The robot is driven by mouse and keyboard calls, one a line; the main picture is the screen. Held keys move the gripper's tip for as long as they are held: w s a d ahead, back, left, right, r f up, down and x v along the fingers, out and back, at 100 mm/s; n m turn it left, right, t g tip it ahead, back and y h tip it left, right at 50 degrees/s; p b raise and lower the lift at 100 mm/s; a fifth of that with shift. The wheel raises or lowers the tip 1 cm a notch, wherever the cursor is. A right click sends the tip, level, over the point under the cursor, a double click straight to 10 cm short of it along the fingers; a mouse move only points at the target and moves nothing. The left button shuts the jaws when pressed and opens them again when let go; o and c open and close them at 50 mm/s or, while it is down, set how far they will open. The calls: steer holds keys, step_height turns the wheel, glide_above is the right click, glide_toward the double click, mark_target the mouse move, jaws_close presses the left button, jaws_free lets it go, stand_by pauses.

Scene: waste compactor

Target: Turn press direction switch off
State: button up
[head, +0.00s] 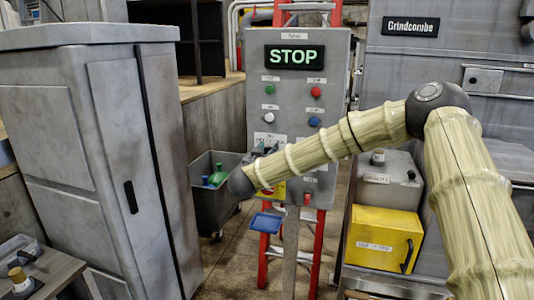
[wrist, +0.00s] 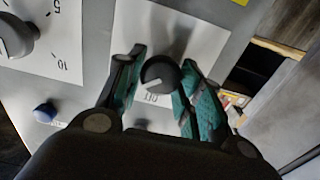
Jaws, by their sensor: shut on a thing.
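The grey control panel (head: 262,88) stands upright in the head view, with a lit green STOP display (head: 294,57) at its top. In the wrist view a black rotary switch knob (wrist: 158,72) sits on a white label plate (wrist: 196,35). Its white pointer line slants toward the picture's lower left. Upside-down lettering, seemingly OFF, shows just below it. My gripper (wrist: 158,92) has its teal-padded fingers on both sides of this knob, shut on it. In the head view my arm reaches to the panel's lower left and mostly hides the gripper and knob.
A second knob (wrist: 16,38) with a 5 and 10 scale and a blue button (wrist: 45,112) are close by. A grey cabinet (head: 95,150) stands left, a bin (head: 212,200) beside the panel, and a yellow box (head: 383,240) right. A red ladder (head: 264,262) is behind the panel.

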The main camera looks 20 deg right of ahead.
steer(key=shift+r+n, duration=0.1)
steer(key=shift+n, duration=0.2)
steer(key=shift+a+r+n+p, duration=0.1)
steer(key=shift+n+p, duration=0.4)
steer(key=shift+p, duration=0.1)
steer(key=n+p, duration=0.1)
steer(key=n, duration=0.2)
steer(key=shift+p, duration=0.4)
steer(key=shift+w+f+n+p, duration=0.15)
steer(key=shift+n+p, duration=0.45)
steer(key=shift+n, duration=0.65)
steer(key=shift+s+f+n+p, duration=0.1)
steer(key=shift+n+p, duration=0.45)
steer(key=shift+n, duration=0.7)
steer(key=o, duration=1)
steer(key=shift+a, duration=0.1)
